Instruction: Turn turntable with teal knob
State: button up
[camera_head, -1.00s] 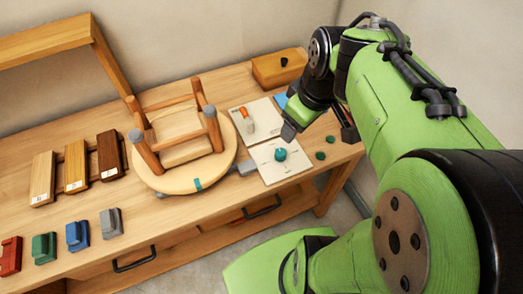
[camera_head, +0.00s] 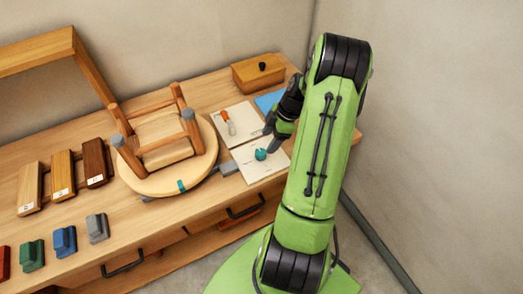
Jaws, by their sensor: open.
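The round wooden turntable (camera_head: 150,187) sits on the workbench with an upturned stool frame (camera_head: 165,130) on it. A teal mark (camera_head: 181,186) shows on its front rim. The teal knob (camera_head: 260,154) stands on a pale card to the right of the turntable. My gripper (camera_head: 270,141) is open, just above and to the right of the knob in the picture. One dark finger shows close to the knob; I cannot tell whether it touches. The rest of the gripper is partly hidden by my arm.
An orange-handled tool (camera_head: 229,124) lies on another pale card behind the knob. A wooden box (camera_head: 258,72) stands at the back. Wood samples (camera_head: 62,175) and coloured blocks (camera_head: 64,240) lie at the left. A grey piece (camera_head: 228,168) sits beside the turntable.

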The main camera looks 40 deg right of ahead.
aim_at(262, 151)
jog(key=x, duration=0.6)
jog(key=shift+w+a+f, duration=0.1)
jog(key=shift+f, duration=0.25)
jog(key=c, duration=1.1)
jog(key=shift+o, duration=0.2)
